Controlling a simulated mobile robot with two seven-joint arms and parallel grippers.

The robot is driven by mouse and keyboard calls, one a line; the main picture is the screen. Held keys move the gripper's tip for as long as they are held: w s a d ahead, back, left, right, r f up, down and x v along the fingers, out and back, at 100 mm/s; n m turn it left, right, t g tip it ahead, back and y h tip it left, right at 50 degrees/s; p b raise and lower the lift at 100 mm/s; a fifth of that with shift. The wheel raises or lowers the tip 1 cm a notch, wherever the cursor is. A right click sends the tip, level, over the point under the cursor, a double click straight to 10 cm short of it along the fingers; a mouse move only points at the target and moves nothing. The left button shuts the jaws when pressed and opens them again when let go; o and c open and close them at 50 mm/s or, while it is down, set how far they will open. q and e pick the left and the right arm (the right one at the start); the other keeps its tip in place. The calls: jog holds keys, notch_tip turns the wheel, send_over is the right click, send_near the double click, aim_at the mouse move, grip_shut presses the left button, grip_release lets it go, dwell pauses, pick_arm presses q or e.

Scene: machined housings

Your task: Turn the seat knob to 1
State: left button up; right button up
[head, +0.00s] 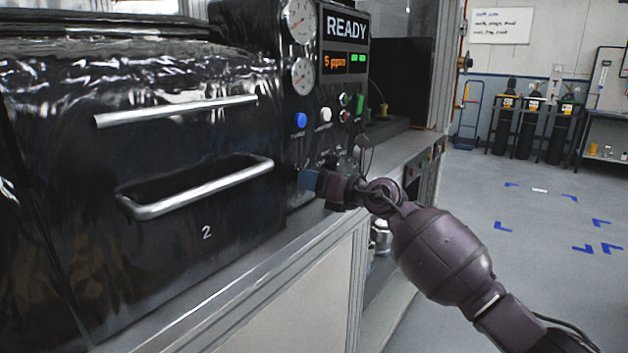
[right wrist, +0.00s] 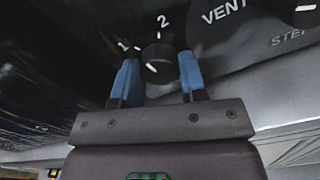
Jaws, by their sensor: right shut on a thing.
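My right gripper (head: 310,180) reaches the dark control panel (head: 300,150) from the right in the head view. In the right wrist view its two blue fingers (right wrist: 159,78) are on either side of a round black knob (right wrist: 160,60), shut on it. The knob, taken as the seat knob, has a short white mark on its face. Labels 1 and 2 with white ticks stand above it, 1 at the upper left and 2 at the top. I cannot tell surely which tick the mark lines up with. The gripper hides this knob in the head view. My left gripper is out of view.
Beside it are a VENT label (right wrist: 223,12) and another knob (right wrist: 305,7). A blue button (head: 300,120) and a white button (head: 326,114) sit above, under a READY display (head: 346,28). A drawer handle (head: 200,188) juts out left. The floor at right is open.

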jog(key=shift+n, duration=1.2)
jog(key=shift+f+n, duration=0.1)
jog(key=shift+n, duration=0.9)
jog(key=o, duration=0.9)
jog(key=shift+d, duration=0.1)
